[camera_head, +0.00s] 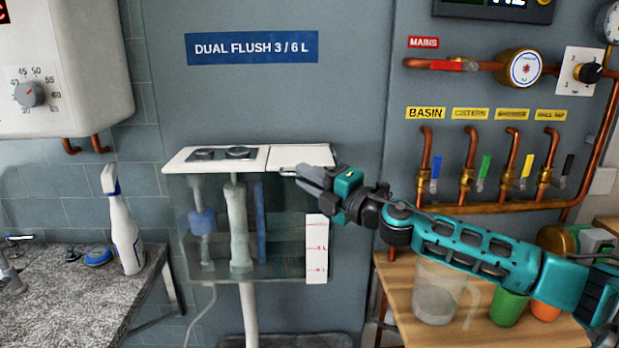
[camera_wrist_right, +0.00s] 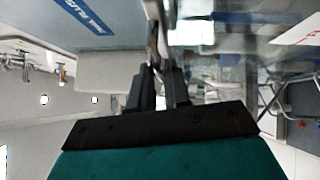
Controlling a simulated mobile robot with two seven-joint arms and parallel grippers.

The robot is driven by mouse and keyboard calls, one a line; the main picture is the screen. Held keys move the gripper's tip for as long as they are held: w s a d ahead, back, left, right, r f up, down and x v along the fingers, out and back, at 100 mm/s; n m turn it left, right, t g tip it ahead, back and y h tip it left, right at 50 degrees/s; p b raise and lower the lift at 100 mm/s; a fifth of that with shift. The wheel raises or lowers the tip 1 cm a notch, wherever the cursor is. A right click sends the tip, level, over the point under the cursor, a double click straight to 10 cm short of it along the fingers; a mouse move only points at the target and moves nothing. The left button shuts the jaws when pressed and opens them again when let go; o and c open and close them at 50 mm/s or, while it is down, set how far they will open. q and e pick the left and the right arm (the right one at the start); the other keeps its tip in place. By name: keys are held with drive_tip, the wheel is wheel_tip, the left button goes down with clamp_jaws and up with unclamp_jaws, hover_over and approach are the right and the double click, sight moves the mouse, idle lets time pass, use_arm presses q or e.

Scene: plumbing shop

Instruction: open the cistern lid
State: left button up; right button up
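The clear-walled cistern (camera_head: 275,260) stands against the grey wall in the head view. Its white top has a left part (camera_head: 185,160) with two dark flush buttons and a right lid panel (camera_head: 300,155), which lies flat. My right gripper (camera_head: 291,172) reaches in from the right, its fingertips at the front edge of the lid panel. In the right wrist view the fingers (camera_wrist_right: 157,40) are close together. Whether they grip the lid's edge or only stand beside it I cannot tell. My left gripper is not in view.
A wooden bench (camera_head: 465,318) with a clear jug (camera_head: 433,295) and a green cup (camera_head: 508,305) lies under my right arm. A spray bottle (camera_head: 125,235) stands on the stone counter (camera_head: 75,300) at left. Copper pipes (camera_head: 468,150) with valves run along the right wall.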

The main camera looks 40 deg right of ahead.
clamp_jaws()
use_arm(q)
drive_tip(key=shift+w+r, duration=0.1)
use_arm(e)
drive_tip(key=shift+d+r, duration=0.15)
idle(0.8)
